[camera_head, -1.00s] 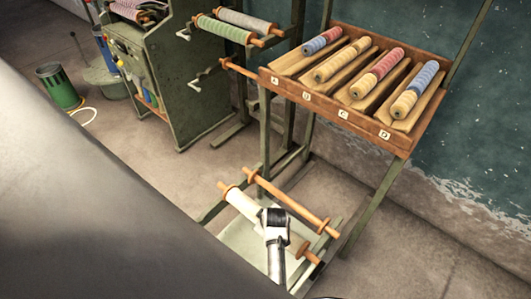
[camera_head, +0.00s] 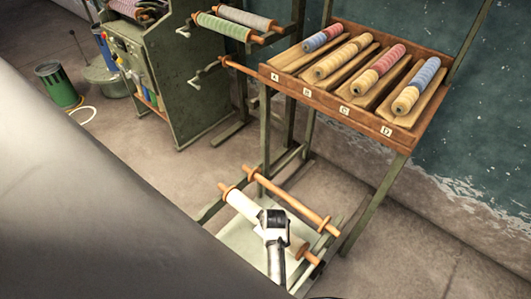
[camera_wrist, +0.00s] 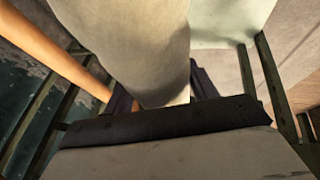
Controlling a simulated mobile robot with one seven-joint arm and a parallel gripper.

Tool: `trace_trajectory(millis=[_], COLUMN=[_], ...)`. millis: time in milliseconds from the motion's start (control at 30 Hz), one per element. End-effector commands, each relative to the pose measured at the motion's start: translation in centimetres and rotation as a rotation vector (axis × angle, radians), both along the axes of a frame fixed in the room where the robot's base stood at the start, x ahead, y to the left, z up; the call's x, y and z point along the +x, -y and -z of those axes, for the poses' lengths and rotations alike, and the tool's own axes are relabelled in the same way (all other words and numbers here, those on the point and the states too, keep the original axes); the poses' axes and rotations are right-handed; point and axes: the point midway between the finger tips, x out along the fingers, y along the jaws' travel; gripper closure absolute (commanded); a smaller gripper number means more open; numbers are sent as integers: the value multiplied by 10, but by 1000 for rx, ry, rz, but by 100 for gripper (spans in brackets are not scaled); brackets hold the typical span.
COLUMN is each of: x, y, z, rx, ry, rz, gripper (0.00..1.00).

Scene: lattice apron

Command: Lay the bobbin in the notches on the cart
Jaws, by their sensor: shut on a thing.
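The bobbin (camera_head: 242,204) is a cream roll with orange-brown wooden ends, low at the bottom middle of the head view. My gripper (camera_head: 274,220) is above its middle and shut on it. In the wrist view the roll (camera_wrist: 135,40) runs into the dark jaws (camera_wrist: 160,108). The cart (camera_head: 330,243) is a low green metal frame with a pale tray, under and around the bobbin. The bobbin lies alongside a bare wooden roller (camera_head: 290,201). The notches are too small or hidden; I cannot tell whether the bobbin's ends rest in them.
A wooden rack (camera_head: 330,101) with several striped bobbins in lettered slots stands above and behind the cart, on green posts. A green machine (camera_head: 170,75) with rolls stands at the upper left. A green bucket (camera_head: 58,84) is farther left. The wall is close on the right.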

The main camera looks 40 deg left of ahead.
Motion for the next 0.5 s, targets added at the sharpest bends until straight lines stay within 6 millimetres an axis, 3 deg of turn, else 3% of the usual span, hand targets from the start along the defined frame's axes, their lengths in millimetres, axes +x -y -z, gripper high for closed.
trace_trajectory(millis=[500], x=[1], y=[0], z=[5], rx=[2], ry=[2], rz=[0], gripper=[80])
